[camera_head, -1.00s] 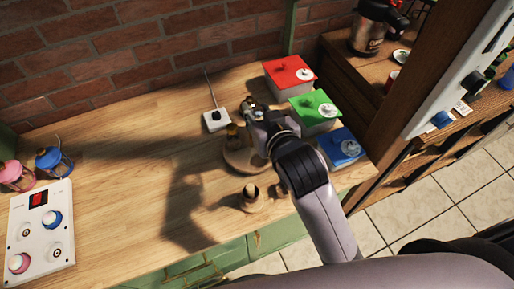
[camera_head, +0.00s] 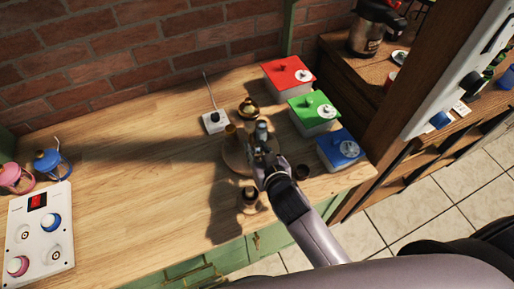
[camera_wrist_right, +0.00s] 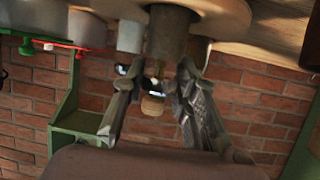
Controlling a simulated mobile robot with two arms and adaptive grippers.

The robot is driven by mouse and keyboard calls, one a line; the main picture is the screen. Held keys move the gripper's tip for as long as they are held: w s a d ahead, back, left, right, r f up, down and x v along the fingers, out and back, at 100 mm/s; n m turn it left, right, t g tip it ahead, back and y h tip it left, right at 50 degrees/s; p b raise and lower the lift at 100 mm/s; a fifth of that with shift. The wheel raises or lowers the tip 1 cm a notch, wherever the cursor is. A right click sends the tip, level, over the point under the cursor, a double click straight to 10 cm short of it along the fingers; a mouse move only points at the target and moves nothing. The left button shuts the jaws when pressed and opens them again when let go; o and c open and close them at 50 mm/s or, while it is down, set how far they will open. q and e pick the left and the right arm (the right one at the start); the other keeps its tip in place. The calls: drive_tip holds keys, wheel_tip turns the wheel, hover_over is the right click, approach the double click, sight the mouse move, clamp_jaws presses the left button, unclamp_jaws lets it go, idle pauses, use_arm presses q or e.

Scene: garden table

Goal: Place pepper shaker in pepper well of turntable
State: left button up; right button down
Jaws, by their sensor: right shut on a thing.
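My right gripper (camera_head: 262,142) is over the round wooden turntable (camera_head: 232,158) in the head view. In the right wrist view its two fingers (camera_wrist_right: 160,75) close on a brownish cylindrical piece (camera_wrist_right: 168,32), which I take for the pepper shaker. That piece stands at or just above the turntable's disc, also seen in the wrist view (camera_wrist_right: 215,12). The gripper covers much of it in the head view, so I cannot tell whether it sits in a well. A wooden knob-like piece (camera_head: 230,131) is at the turntable's left side. My left gripper is not seen.
A gold-topped dark jar (camera_head: 248,108) stands behind the turntable, and a wooden piece (camera_head: 249,199) in front. Red (camera_head: 288,75), green (camera_head: 314,113) and blue (camera_head: 340,150) boxes line the right. A white switch box (camera_head: 214,122) is at back left. The left tabletop has free room.

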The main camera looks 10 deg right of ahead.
drive_tip(key=c, duration=1.3)
unclamp_jaws()
drive_tip(key=shift+f, duration=0.1)
drive_tip(key=shift+s, duration=0.15)
drive_tip(key=b+v, duration=0.2)
drive_tip(key=v, duration=1)
